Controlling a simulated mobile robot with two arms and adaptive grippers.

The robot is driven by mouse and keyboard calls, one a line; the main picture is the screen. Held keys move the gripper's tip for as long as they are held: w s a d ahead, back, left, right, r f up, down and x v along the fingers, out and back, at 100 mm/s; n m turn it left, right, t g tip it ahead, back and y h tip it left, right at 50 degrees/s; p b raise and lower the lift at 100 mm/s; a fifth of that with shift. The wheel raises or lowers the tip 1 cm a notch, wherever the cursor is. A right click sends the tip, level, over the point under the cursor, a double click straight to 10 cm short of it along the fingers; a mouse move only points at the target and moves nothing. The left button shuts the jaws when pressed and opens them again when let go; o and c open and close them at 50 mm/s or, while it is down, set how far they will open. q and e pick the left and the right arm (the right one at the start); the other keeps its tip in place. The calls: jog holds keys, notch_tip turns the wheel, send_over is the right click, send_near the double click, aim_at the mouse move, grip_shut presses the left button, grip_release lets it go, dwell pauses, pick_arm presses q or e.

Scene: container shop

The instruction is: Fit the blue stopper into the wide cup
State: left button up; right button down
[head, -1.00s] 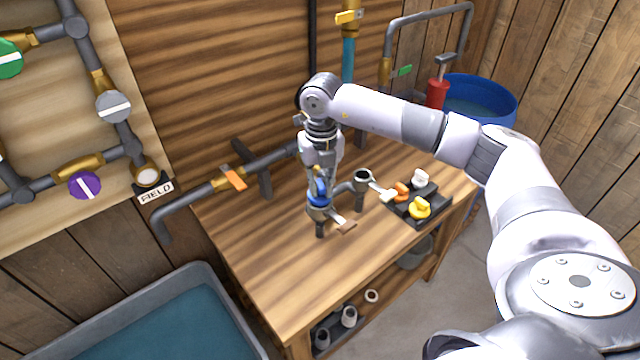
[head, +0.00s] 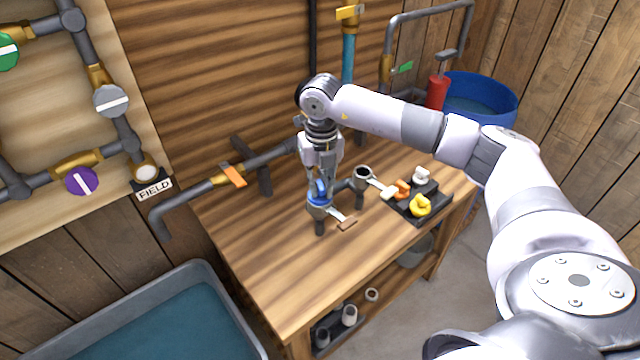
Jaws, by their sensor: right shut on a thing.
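The blue stopper (head: 320,201) is at the mouth of a grey cup (head: 319,215) on the wooden table. My right gripper (head: 320,188) points down and is shut on the stopper's upper part. The stopper's lower part is hidden, so I cannot tell how deep it sits. A second grey cup (head: 362,173) with an open dark mouth stands to the right, joined to the first by a pipe. My left gripper is not in view.
A dark tray (head: 432,208) with orange, white and yellow stoppers lies on the right of the table. Handles stick out beside both cups. A grey water tub (head: 190,275) stands front left. The table's front is clear.

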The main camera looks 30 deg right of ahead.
jog(key=c, duration=1.5)
grip_release()
notch_tip(320, 180, up, 12)
jog(key=shift+d, duration=0.1)
